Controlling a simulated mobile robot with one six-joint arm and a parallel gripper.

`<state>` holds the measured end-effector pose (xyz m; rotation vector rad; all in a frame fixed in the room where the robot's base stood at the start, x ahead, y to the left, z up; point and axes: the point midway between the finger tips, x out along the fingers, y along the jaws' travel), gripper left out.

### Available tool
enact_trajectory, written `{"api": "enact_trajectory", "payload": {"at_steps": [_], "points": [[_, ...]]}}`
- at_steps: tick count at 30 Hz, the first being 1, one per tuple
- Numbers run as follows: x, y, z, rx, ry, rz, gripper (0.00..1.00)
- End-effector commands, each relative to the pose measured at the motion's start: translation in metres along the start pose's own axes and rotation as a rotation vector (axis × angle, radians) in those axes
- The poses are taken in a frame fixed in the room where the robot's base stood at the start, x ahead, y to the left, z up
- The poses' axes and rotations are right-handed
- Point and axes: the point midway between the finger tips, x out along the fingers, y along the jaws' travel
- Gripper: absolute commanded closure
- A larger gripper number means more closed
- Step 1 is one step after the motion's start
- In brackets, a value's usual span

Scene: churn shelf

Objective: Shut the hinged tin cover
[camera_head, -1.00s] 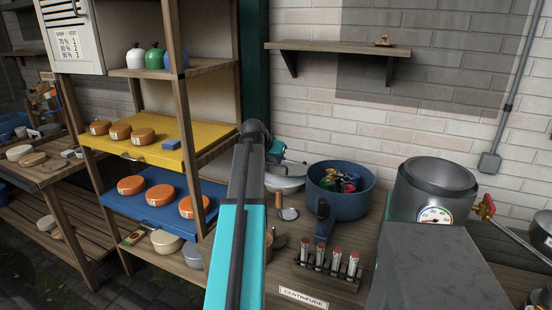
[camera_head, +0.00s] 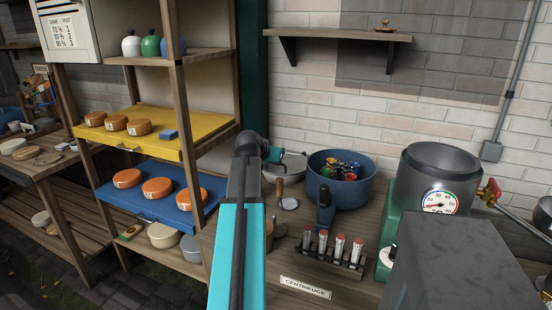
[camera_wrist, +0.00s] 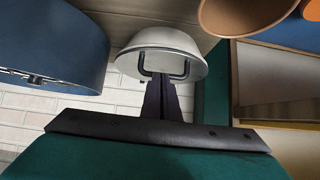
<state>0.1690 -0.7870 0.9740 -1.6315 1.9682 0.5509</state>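My gripper (camera_wrist: 164,74) shows in the wrist view, which looks upside down. The pale bowl (camera_head: 292,164) shows there just beyond the arm's end.
A blue drum (camera_head: 340,197) with colourful contents stands right of the bowl. A rack of red-capped tubes (camera_head: 329,257) is in front. A metal churn (camera_head: 420,187) with a gauge stands at right. Cheese shelves (camera_head: 135,190) rise at left. A brown pot (camera_wrist: 240,22) is close in the wrist view.

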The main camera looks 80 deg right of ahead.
Motion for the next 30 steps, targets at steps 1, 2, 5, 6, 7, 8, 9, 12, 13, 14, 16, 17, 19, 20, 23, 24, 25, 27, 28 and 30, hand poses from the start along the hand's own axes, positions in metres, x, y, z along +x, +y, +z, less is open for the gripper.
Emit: {"api": "enact_trajectory", "payload": {"at_steps": [1,2,5,6,7,8,9,12,13,14,16,17,19,20,23,24,25,27,28,30], "points": [[0.001,0.000,0.004,-0.002,0.001,0.000,1.00],[0.000,-0.001,0.004,-0.002,0.001,-0.001,1.00],[-0.001,-0.004,0.005,-0.004,0.000,-0.003,1.00],[-0.001,-0.005,0.005,-0.005,0.000,-0.004,1.00],[-0.001,-0.005,0.005,-0.005,0.000,-0.005,1.00],[-0.002,-0.006,0.005,-0.006,0.000,-0.006,1.00],[-0.002,-0.006,0.005,-0.006,0.000,-0.006,1.00],[-0.002,-0.007,0.005,-0.006,0.000,-0.007,1.00],[-0.002,-0.007,0.005,-0.006,0.000,-0.007,1.00],[-0.003,-0.007,0.005,-0.006,0.000,-0.007,1.00],[-0.004,-0.008,0.004,-0.007,0.000,-0.008,1.00],[-0.005,-0.008,0.003,-0.007,0.000,-0.009,1.00],[-0.008,-0.008,0.001,-0.007,0.000,-0.009,1.00],[-0.009,-0.008,-0.001,-0.007,0.000,-0.009,1.00],[-0.016,-0.009,-0.006,-0.008,0.001,-0.010,1.00],[-0.019,-0.009,-0.008,-0.008,0.001,-0.010,1.00],[-0.022,-0.010,-0.010,-0.008,0.001,-0.011,1.00],[-0.028,-0.009,-0.016,-0.008,0.001,-0.010,1.00],[-0.030,-0.009,-0.018,-0.008,0.001,-0.010,1.00],[-0.037,-0.009,-0.023,-0.008,0.000,-0.010,1.00]]}}
